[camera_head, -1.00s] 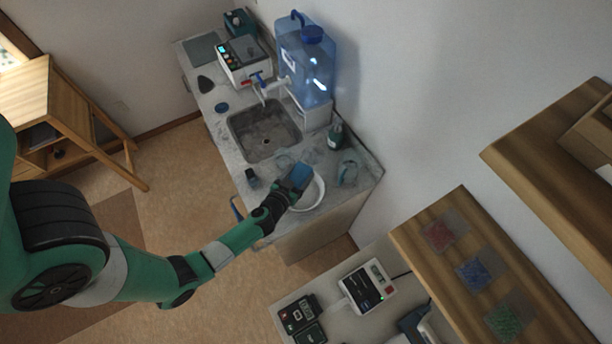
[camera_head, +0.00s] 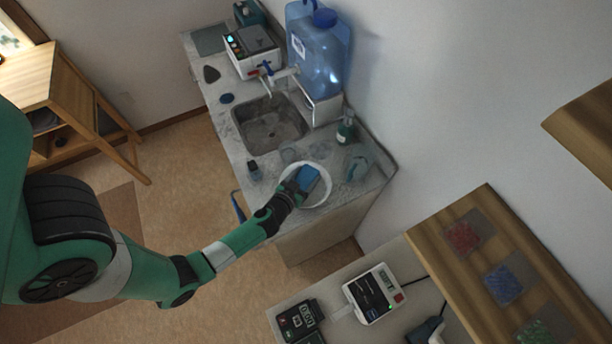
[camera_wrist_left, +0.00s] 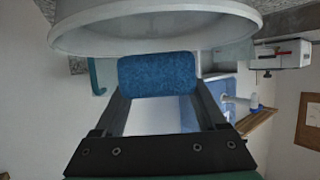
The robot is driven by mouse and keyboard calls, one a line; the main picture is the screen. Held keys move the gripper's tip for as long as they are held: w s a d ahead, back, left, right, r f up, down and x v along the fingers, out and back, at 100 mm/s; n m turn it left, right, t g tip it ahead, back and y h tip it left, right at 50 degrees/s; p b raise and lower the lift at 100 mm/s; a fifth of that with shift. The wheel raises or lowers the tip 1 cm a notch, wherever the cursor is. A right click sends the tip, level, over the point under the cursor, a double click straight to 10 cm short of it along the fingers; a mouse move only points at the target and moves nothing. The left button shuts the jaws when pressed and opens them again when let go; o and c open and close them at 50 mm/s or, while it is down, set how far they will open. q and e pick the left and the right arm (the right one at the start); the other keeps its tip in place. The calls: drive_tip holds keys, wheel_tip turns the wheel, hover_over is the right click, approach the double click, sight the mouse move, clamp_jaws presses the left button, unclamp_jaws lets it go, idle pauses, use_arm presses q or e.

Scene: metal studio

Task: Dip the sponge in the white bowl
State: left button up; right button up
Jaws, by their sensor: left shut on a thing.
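The blue sponge (camera_head: 307,178) is in my left gripper (camera_head: 296,186), over the white bowl (camera_head: 322,196) near the front right end of the counter. In the left wrist view the gripper's two fingers are shut on the sponge (camera_wrist_left: 158,75), one at each side. The bowl's rim (camera_wrist_left: 155,30) fills the top of that view, close beside the sponge. I cannot tell whether the sponge touches the bowl's inside. My right gripper is not in view.
A clear glass (camera_head: 357,168) stands right of the bowl. A small dark bottle (camera_head: 254,170) stands left of it.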

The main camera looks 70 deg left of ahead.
use_arm(q)
drive_tip(key=shift+f+b, duration=1.5)
drive_tip(key=shift+f, duration=0.85)
drive_tip(key=shift+r, duration=0.1)
drive_tip(key=shift+r+p, duration=0.75)
drive_tip(key=shift+p, duration=0.4)
drive_tip(key=shift+f, duration=0.1)
drive_tip(key=shift+f, duration=0.1)
